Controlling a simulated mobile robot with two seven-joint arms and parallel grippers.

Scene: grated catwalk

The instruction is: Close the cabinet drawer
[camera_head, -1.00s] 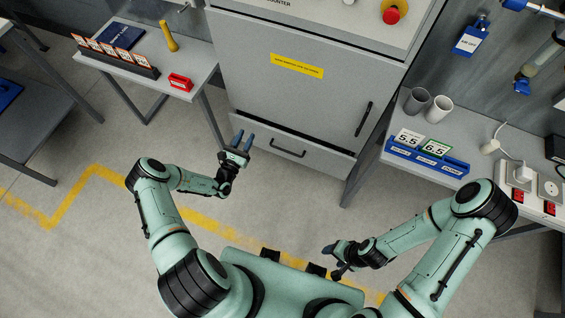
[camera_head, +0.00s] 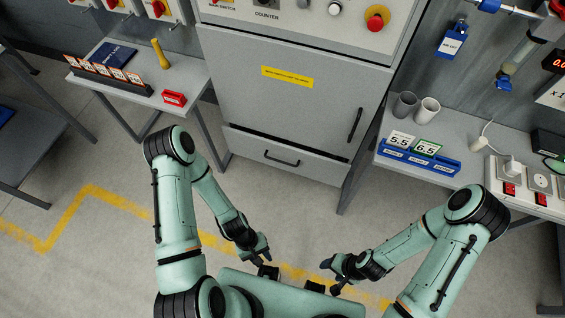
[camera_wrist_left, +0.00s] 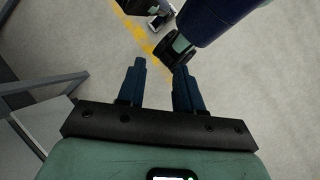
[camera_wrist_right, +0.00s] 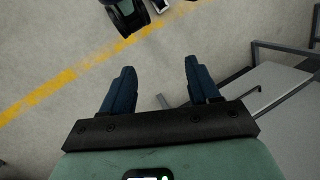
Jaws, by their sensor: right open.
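The grey cabinet drawer (camera_head: 252,149) is the low front panel below the cabinet door (camera_head: 290,110). A dark handle (camera_head: 282,161) sits on its front. A thin dark gap shows between door and drawer; I cannot tell if the drawer is fully flush. My left gripper (camera_head: 264,253) is low in front of my body, well away from the drawer; the left wrist view shows its fingers (camera_wrist_left: 158,85) apart and empty. My right gripper (camera_head: 327,263) is beside it to the right, also clear of the drawer; the right wrist view shows its fingers (camera_wrist_right: 160,85) apart and empty.
A side table (camera_head: 190,92) with a red box (camera_head: 174,98) stands left of the cabinet. A workbench (camera_head: 455,185) with cups and a blue label rack (camera_head: 420,161) stands to the right. The floor (camera_head: 300,215) before the drawer is clear, with a yellow line.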

